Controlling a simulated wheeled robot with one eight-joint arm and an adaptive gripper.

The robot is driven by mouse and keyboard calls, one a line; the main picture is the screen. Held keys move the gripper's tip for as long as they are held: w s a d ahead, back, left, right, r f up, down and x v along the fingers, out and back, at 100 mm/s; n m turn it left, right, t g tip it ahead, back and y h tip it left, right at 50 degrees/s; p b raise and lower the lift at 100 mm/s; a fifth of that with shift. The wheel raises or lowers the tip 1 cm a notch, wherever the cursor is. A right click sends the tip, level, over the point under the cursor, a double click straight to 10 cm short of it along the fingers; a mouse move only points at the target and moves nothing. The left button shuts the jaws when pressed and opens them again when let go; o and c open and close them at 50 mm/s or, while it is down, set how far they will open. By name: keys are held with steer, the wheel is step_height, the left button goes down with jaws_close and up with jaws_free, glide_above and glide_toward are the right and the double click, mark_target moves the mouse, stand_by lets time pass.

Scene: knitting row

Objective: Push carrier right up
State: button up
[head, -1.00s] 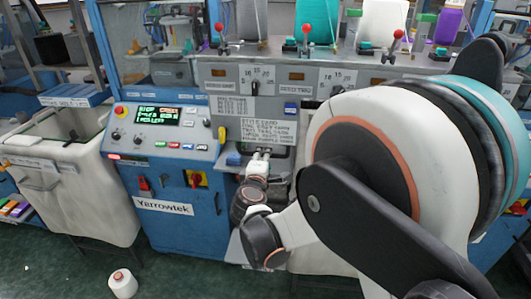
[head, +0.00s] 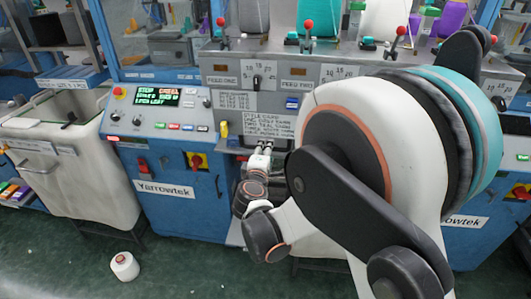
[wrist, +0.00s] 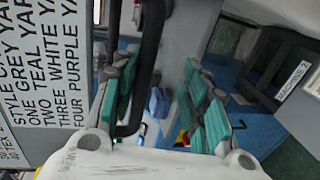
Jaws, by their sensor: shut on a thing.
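My gripper (head: 262,147) is at the knitting machine's grey front, just below the printed style card (head: 268,122). In the wrist view my gripper (wrist: 165,105) has its teal-padded fingers on either side of a black bent handle (wrist: 152,50) and is shut on it. The handle lies closer to the left finger; its contact with the right finger cannot be made out. In the head view my gripper and arm hide the handle. Which part is the carrier cannot be told for certain.
A control panel with a lit display (head: 158,97) is left of my gripper. Red-knobbed levers (head: 308,28) and yarn cones stand above. A white bin (head: 60,160) stands at far left, and a white spool (head: 124,266) lies on the open floor. My arm fills the right.

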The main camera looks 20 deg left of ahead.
steer(key=v, duration=1.5)
steer(key=shift+s+b, duration=0.2)
steer(key=shift+b, duration=0.1)
stand_by(0.7)
steer(key=shift+r, duration=0.15)
steer(key=shift+o, duration=0.2)
